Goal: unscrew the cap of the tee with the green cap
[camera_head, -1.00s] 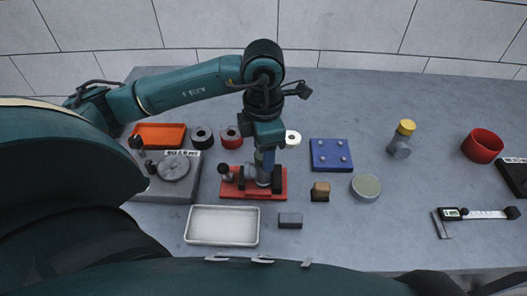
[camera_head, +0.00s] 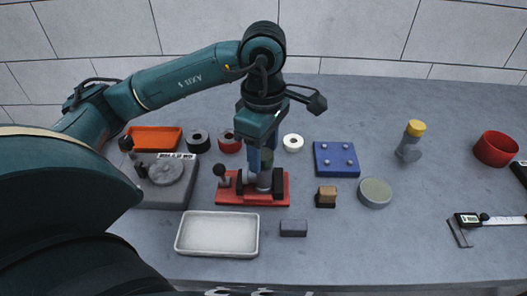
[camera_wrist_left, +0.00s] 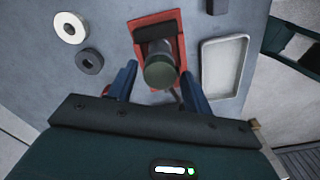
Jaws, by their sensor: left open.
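A grey tee with a dull green round cap (camera_wrist_left: 160,72) stands in a red clamp fixture (camera_wrist_left: 143,38), cap towards the wrist camera. In the head view the red fixture (camera_head: 225,197) is below my left gripper (camera_head: 262,160), and the tee is partly hidden behind the fingers. My left gripper (camera_wrist_left: 158,88) is open, with one blue finger on each side of the cap. Gaps show between the fingers and the cap in the wrist view, so it is not gripped. My right gripper is not in view.
A white tray (camera_head: 182,246) lies in front of the fixture, with a small dark block (camera_head: 293,228) beside it. A grey turntable-like device (camera_head: 166,172) stands left. A blue plate (camera_head: 321,163) and a tee with a yellow cap (camera_head: 410,143) are right.

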